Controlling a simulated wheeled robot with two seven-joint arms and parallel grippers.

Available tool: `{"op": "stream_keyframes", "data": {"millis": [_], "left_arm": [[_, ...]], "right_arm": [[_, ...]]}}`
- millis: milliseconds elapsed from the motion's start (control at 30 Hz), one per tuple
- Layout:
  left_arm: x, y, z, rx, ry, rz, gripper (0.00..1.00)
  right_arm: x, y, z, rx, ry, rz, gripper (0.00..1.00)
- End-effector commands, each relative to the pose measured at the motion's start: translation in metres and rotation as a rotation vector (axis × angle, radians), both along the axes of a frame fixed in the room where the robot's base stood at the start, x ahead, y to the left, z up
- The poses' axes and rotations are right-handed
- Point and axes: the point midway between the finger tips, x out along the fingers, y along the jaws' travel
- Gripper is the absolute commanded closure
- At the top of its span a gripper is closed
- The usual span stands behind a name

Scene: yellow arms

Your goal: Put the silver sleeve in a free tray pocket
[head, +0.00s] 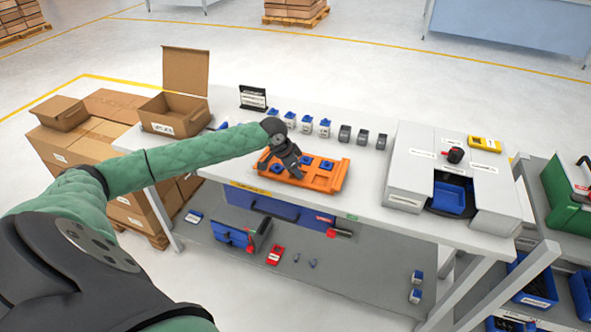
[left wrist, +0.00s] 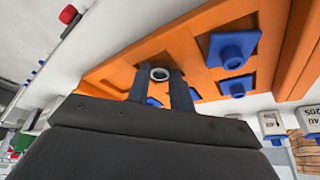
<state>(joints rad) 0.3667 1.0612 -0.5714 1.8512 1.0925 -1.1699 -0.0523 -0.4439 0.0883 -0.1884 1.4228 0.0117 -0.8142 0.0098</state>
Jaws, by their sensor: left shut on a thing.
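My left gripper (head: 297,174) is over the orange tray (head: 325,183) on the white bench. In the left wrist view, the gripper (left wrist: 160,85) is shut on the silver sleeve (left wrist: 159,74), a small ring with a dark hole seen end-on between the fingertips. The sleeve is hidden in the head view. The orange tray (left wrist: 110,65) fills the background of the wrist view. Blue pieces (left wrist: 233,50) sit in several of its pockets; one blue piece (head: 327,164) also shows in the head view. I cannot tell whether the sleeve touches the tray. My right gripper is out of view.
A grey machine (head: 410,168) with a blue bin (head: 448,199) is to the right. An open cardboard box (head: 172,115) is at the left. Bare bench lies right of the tray.

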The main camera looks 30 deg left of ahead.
Motion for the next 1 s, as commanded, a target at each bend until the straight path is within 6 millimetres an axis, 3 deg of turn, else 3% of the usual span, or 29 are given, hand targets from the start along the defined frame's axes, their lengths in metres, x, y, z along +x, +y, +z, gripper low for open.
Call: {"op": "stream_keyframes", "data": {"millis": [33, 67, 167, 567, 1000], "left_arm": [[0.0, 0.0, -0.001, 0.0, 0.001, 0.0, 1.0], [0.0, 0.0, -0.001, -0.001, 0.0, 0.0, 0.74], [0.0, 0.0, -0.001, 0.0, 0.0, 0.0, 0.56], [-0.003, 0.003, 0.009, 0.003, -0.002, 0.0, 0.56], [-0.029, 0.019, 0.082, 0.002, -0.001, -0.001, 0.56]], "right_arm": [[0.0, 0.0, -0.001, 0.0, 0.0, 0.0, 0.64], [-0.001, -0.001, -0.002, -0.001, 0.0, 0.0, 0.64], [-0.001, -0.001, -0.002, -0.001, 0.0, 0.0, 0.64], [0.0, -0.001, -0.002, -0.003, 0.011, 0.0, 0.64], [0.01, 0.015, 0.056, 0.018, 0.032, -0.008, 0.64]]}}
